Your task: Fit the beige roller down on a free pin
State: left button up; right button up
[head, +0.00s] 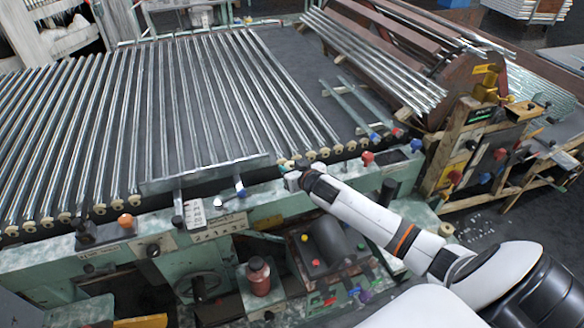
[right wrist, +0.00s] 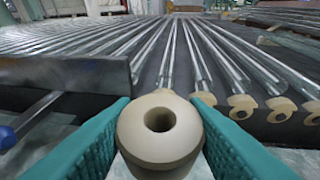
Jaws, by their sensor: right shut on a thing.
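My right gripper (head: 291,172) is at the near edge of the tube bed, just right of the dark metal bar. In the right wrist view, its teal fingers (right wrist: 160,128) are shut on the beige roller (right wrist: 158,150), a thick ring with a round dark hole facing the camera. In the head view I cannot clearly make out the held roller at the gripper. A row of beige rollers (head: 323,153) lines the bed's near edge, and several show to the right in the wrist view (right wrist: 281,108). I cannot make out a bare pin. My left gripper is not in view.
Long glass tubes (head: 180,95) cover the bed behind the rollers. The dark metal bar (head: 205,174) lies along the edge to the left and shows close in the wrist view (right wrist: 65,88). Coloured knobs (head: 367,158) stand to the right. A red bottle (head: 258,277) stands below.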

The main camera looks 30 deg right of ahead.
jog(key=shift+p, duration=0.4)
dwell(0.5)
jog(key=shift+f+b, duration=1.75)
jog(key=shift+f, duration=0.65)
jog(key=o, duration=1)
jog(key=shift+r, duration=0.1)
jog(key=shift+o, duration=0.2)
jog(key=shift+s, duration=0.15)
jog(key=v, duration=1.1)
jog(key=shift+s+r+b, duration=0.2)
jog(key=shift+s+b, duration=0.15)
jog(key=shift+b, duration=0.05)
